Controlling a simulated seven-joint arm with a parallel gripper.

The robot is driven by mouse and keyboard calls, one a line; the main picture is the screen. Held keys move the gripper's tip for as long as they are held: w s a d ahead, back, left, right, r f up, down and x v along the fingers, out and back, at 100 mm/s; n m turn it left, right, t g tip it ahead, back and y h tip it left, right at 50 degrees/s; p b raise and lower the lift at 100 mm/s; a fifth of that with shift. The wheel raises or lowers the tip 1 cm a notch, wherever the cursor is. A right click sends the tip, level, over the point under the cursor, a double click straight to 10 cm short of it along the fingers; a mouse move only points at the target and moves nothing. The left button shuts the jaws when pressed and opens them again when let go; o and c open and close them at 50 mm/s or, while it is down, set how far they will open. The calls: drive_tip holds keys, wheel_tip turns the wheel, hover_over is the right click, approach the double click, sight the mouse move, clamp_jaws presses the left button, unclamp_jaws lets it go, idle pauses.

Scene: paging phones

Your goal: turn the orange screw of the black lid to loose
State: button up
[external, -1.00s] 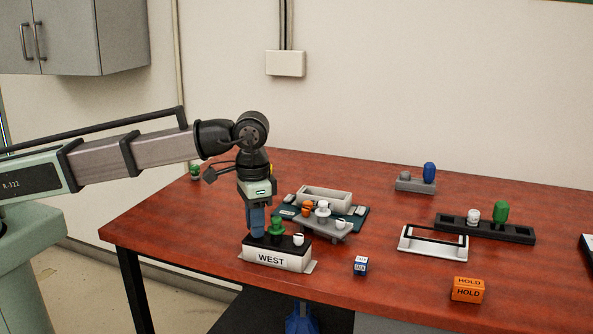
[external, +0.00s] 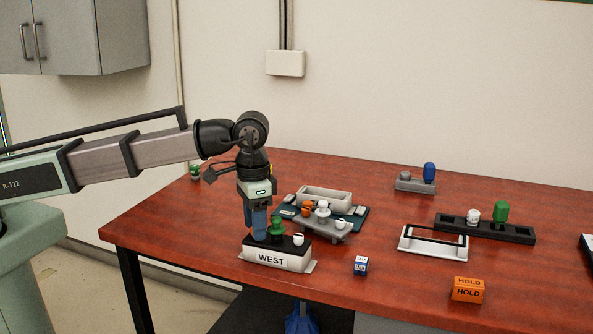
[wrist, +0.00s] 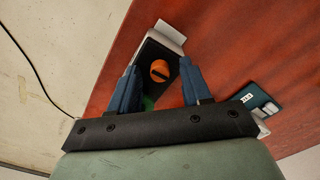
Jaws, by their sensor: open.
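The black lid (external: 285,244) sits on a white box labelled WEST (external: 271,260) near the table's front edge. A green screw (external: 277,228) and a white screw (external: 299,240) stand on it. My gripper (external: 259,239) points down over the lid's left end. In the wrist view, the orange screw (wrist: 160,70), with a dark slot across its head, shows on the black lid between the two blue fingers of my open gripper (wrist: 157,80). Gaps show on both sides. The fingers hide this screw in the external view. A bit of green (wrist: 147,103) shows below it.
Behind is a grey lid (external: 322,223) with orange and white screws, and a grey open box (external: 325,196). A white handle frame (external: 433,253), a blue-and-white cube (external: 361,266) and an orange HOLD block (external: 467,290) stand to the right. Table between them is clear.

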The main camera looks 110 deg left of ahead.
drive_tip(key=shift+r, duration=0.1)
wheel_tip(320, 180, up, 14)
drive_tip(key=shift+f, duration=0.2)
idle(0.3)
drive_tip(key=shift+f, duration=0.1)
drive_tip(key=s+d+f+m+g, duration=0.1)
drive_tip(key=s+d+f, duration=0.4)
drive_tip(key=f, duration=0.8)
drive_tip(key=s+d+f+m+g, duration=0.1)
drive_tip(key=s+d+f, duration=0.45)
drive_tip(key=f, duration=0.85)
drive_tip(key=s+d+f+m+g, duration=0.1)
drive_tip(key=s+d+f+m, duration=0.15)
drive_tip(key=d+f, duration=0.75)
drive_tip(key=s+d+f+m+g, duration=0.2)
drive_tip(key=s+f, duration=1.4)
drive_tip(key=f, duration=0.3)
drive_tip(key=s+d+f+m+g, duration=0.1)
drive_tip(key=s+f, duration=0.3)
drive_tip(key=s, duration=0.5)
drive_tip(key=s+d+f+m, duration=0.1)
drive_tip(key=s+f, duration=0.3)
drive_tip(key=s, duration=0.6)
drive_tip(key=shift+d+g, duration=0.4)
drive_tip(key=shift+d, duration=0.5)
